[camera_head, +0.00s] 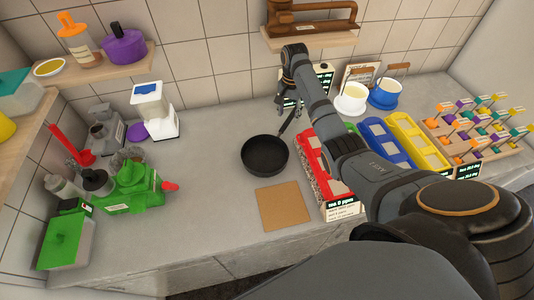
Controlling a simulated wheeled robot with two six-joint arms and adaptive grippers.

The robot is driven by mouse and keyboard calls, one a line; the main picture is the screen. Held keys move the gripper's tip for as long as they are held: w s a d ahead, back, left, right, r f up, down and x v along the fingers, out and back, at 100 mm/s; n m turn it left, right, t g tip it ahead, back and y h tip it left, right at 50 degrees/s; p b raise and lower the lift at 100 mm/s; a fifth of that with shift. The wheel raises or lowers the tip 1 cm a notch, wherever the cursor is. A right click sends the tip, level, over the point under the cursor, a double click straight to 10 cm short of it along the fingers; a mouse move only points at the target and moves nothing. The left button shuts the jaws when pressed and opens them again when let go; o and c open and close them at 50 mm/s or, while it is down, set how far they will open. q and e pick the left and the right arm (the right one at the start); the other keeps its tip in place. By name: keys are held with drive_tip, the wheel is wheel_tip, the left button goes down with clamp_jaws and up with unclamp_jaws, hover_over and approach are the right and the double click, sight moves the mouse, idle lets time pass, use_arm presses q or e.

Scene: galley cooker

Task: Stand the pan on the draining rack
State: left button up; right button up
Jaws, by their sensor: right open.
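A black round pan (265,156) lies flat on the grey counter near the middle of the head view. Its handle points up and to the right, toward my right gripper. My right gripper (287,101) is open and points down near the handle's far end, at the back of the counter. I cannot tell whether it touches the handle. My right arm comes in from the lower right and hides part of the counter. I cannot clearly make out a draining rack. My left gripper is not in view.
A brown square mat (284,205) lies in front of the pan. A red bin (322,170) stands close to its right, with blue (383,142) and yellow (416,142) bins beyond. A green appliance (130,190) stands at left.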

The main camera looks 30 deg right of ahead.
sight(286, 123)
drive_tip(key=shift+w+f, duration=0.1)
drive_tip(key=shift+f, duration=0.55)
drive_tip(key=f, duration=0.1)
drive_tip(key=f+p, duration=0.1)
drive_tip(key=f, duration=0.2)
drive_tip(key=shift+w+a, duration=0.1)
drive_tip(key=shift+w, duration=0.2)
drive_tip(key=shift+f, duration=0.5)
clamp_jaws()
